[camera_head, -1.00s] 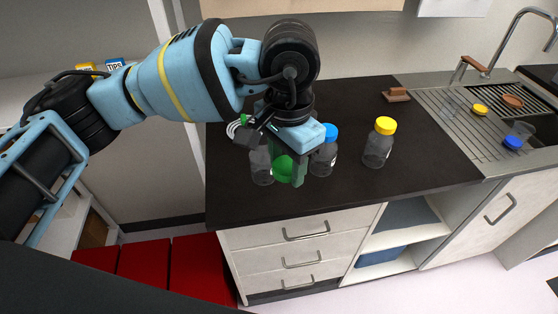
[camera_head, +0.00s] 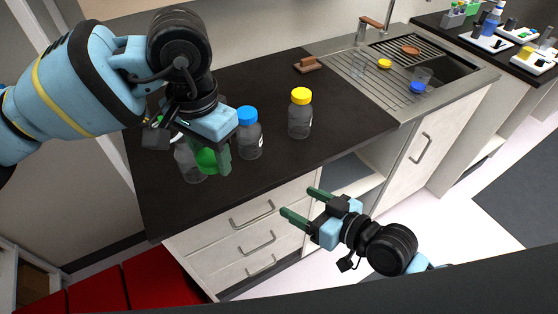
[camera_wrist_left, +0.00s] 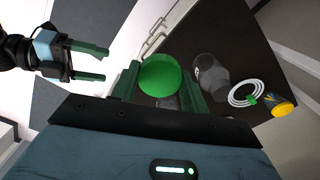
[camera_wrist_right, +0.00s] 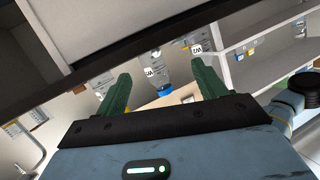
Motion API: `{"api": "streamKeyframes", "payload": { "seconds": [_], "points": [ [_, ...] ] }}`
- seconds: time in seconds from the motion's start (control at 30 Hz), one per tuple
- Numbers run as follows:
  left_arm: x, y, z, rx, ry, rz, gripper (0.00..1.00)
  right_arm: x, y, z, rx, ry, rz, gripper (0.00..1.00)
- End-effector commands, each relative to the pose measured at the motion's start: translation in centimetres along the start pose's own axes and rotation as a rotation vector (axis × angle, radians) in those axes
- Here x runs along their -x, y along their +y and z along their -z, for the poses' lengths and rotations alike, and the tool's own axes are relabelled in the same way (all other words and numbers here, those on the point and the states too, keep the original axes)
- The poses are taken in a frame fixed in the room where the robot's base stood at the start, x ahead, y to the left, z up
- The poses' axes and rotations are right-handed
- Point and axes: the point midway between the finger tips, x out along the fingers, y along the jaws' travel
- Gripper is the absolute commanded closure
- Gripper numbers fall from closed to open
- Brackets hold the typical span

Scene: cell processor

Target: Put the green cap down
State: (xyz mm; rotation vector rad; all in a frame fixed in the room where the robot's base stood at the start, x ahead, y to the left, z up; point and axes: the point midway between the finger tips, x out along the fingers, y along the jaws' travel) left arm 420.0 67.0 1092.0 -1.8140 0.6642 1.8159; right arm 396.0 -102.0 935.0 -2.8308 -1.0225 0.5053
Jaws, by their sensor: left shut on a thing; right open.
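My left gripper (camera_head: 213,162) is shut on the green cap (camera_head: 206,159), above the dark worktop (camera_head: 345,110) near its left front. In the left wrist view the green cap (camera_wrist_left: 160,76) shows round between the fingers. A clear bottle (camera_head: 190,172) stands close beside or behind the cap, partly hidden by the gripper; I cannot tell whether they touch. A bottle with a blue lid (camera_head: 249,140) and one with a yellow lid (camera_head: 299,118) stand to the right. My right gripper (camera_head: 299,201) is open and empty in front of the drawers.
A drainboard and sink (camera_head: 350,80) lie at the right, with a loose yellow cap (camera_head: 384,63), a blue cap (camera_head: 417,87) and clear vessels. A brown block (camera_head: 309,64) lies at the back. The worktop right of the yellow-lidded bottle is clear.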

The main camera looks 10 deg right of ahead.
Motion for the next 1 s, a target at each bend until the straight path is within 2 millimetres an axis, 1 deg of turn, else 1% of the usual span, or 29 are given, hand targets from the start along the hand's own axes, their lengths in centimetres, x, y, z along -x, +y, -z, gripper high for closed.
{"api": "streamKeyframes", "payload": {
  "seconds": [0.03, 0.07, 0.1, 0.17, 0.2, 0.3, 0.4, 0.5, 0.6, 0.83, 1.0],
  "points": [
    [0.0, 0.0, 0.0, 0.0, 0.0, 0.0, 0.83, -0.2, -0.6, 2.4, 0.032, 0.024, 0.045, 0.29],
    [0.0, 0.0, 0.0, 0.0, 0.0, 0.0, 0.83, -0.3, -1.1, 3.5, 0.046, 0.033, 0.073, 0.29],
    [0.0, 0.0, 0.0, 0.0, 0.0, 0.0, 0.83, -0.3, -1.7, 5.0, 0.066, 0.046, 0.11, 0.29],
    [0.0, 0.0, 0.0, 0.0, 0.0, 0.0, 0.83, -0.3, -2.8, 7.1, 0.098, 0.06, 0.167, 0.29],
    [0.0, 0.0, 0.0, 0.0, 0.0, 0.0, 0.83, -0.1, -3.5, 8.4, 0.122, 0.07, 0.203, 0.29],
    [0.0, 0.0, 0.0, 0.0, 0.0, 0.0, 0.83, 0.4, -5.3, 11.1, 0.177, 0.082, 0.289, 0.29],
    [0.0, 0.0, 0.0, 0.0, 0.0, 0.0, 0.83, 1.1, -6.8, 13.1, 0.225, 0.086, 0.359, 0.29],
    [0.0, 0.0, 0.0, 0.0, 0.0, 0.0, 0.83, 1.8, -8.0, 14.3, 0.264, 0.086, 0.41, 0.29],
    [0.0, 0.0, 0.0, 0.0, 0.0, 0.0, 0.83, 2.2, -8.7, 14.9, 0.287, 0.083, 0.443, 0.29],
    [0.0, 0.0, 0.0, 0.0, 0.0, 0.0, 0.83, 2.5, -9.1, 15.2, 0.299, 0.082, 0.46, 0.29],
    [0.0, 0.0, 0.0, 0.0, 0.0, 0.0, 0.83, 1.9, -9.4, 15.3, 0.295, 0.084, 0.46, 0.29]
  ]
}}
